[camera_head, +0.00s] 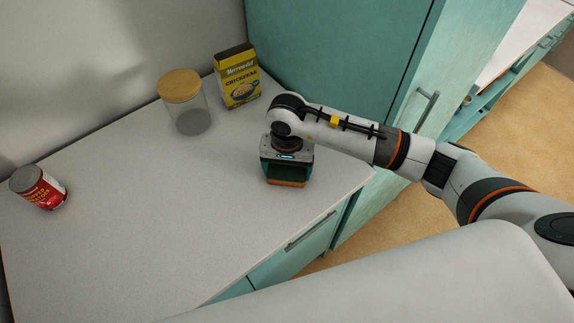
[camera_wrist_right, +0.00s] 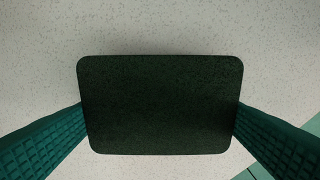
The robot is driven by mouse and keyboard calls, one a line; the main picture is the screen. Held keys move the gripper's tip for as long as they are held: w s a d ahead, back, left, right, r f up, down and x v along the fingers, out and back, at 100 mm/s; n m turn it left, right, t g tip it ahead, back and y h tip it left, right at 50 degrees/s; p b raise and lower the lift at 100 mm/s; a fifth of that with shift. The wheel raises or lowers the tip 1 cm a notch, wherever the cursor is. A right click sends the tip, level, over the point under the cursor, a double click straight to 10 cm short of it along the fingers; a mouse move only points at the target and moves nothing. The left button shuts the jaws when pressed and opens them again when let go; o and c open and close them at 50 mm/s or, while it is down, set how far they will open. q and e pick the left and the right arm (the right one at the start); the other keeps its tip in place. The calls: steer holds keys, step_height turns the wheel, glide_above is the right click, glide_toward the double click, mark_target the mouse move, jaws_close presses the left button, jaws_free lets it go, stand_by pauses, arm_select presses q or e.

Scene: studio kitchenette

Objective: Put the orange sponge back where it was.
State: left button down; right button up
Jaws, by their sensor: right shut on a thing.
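The orange sponge (camera_head: 286,183) is at the lower end of my right gripper (camera_head: 287,174), near the right side of the counter. Its orange lower edge shows in the head view. In the right wrist view its dark green scouring face (camera_wrist_right: 160,105) fills the middle, with a teal finger against each short side. The right gripper is shut on it and points down. I cannot tell whether the sponge touches the counter or hangs just above it. My left gripper is not in view.
The pale speckled counter (camera_head: 170,220) is clear at front and centre. A glass jar with a wooden lid (camera_head: 187,105) and a yellow chickpeas box (camera_head: 238,78) stand at the back. A red can (camera_head: 42,188) is far left. A tall teal cabinet (camera_head: 345,60) stands behind my arm.

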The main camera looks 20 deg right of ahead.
mark_target(287, 170)
steer(key=shift+f, duration=0.2)
steer(key=o, duration=0.8)
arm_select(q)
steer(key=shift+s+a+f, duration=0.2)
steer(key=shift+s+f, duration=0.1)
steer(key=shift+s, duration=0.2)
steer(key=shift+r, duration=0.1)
arm_select(e)
steer(key=shift+r, duration=0.35)
arm_select(q)
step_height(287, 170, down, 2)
steer(key=b, duration=0.2)
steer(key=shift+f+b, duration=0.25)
steer(key=shift+b, duration=0.1)
arm_select(e)
step_height(287, 170, up, 12)
steer(key=shift+f, duration=0.15)
